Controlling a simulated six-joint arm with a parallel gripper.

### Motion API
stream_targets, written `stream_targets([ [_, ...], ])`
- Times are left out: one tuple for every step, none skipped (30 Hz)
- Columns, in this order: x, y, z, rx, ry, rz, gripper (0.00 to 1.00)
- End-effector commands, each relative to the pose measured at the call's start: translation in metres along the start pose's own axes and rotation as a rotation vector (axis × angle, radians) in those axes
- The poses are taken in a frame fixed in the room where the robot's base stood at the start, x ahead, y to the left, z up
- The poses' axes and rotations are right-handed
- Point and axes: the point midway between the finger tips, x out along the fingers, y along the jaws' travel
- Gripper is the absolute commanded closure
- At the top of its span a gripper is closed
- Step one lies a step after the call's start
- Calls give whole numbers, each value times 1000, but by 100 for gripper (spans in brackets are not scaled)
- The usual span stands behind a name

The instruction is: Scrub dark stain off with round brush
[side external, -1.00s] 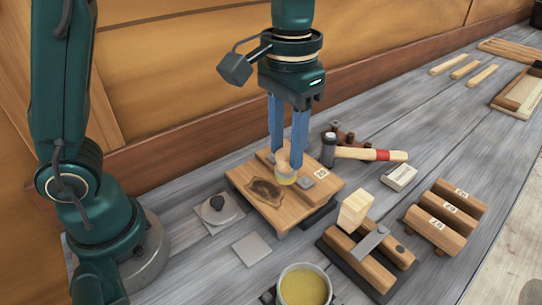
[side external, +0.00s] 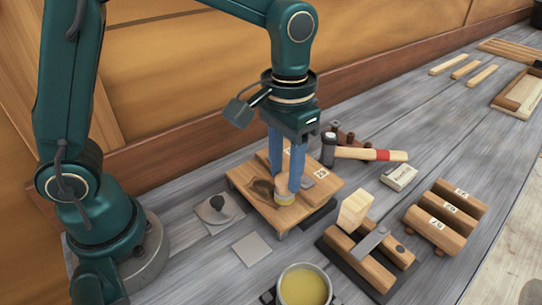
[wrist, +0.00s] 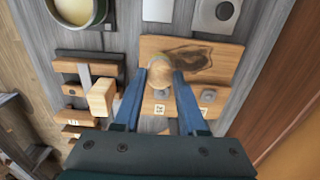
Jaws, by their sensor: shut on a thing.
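My gripper (side external: 287,183) has blue fingers shut on a round wooden brush (side external: 283,198) with pale yellowish bristles. The brush is upright and low at the wooden board (side external: 260,203), beside the dark stain (side external: 262,188). Whether its bristles touch the board I cannot tell. In the wrist view the brush's round top (wrist: 160,72) sits between the fingers, and the stain (wrist: 185,60) spreads from the brush to the right. In the side view a finger hides part of the stain.
A hammer (side external: 370,154) lies behind the board. A pot of yellow liquid (side external: 303,287) and a clamp block with a pale wood piece (side external: 355,210) stand in front. A grey plate with a dark knob (side external: 218,208) lies left. Numbered wooden blocks (side external: 447,215) stand right.

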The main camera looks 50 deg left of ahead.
Motion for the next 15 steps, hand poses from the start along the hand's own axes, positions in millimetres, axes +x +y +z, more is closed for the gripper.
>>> stream_targets([
  [3,0,0,0,-2,-1,100],
  [4,0,0,0,-2,-1,100],
  [6,0,0,0,-2,0,100],
  [8,0,1,0,-3,-1,100],
  [10,0,1,0,-3,-1,100],
  [13,0,1,0,-4,-1,100],
  [17,0,1,0,-5,-1,100],
  [21,0,1,0,-6,-1,100],
  [25,0,1,0,-5,-1,100],
  [20,-1,0,-1,1,0,100],
  [20,-3,0,-2,0,0,100],
  [21,-6,0,-3,-1,0,100],
  [23,-7,0,-3,-2,-1,100],
  [23,-9,0,-3,-1,0,100],
  [22,-11,0,-2,-1,0,100],
])
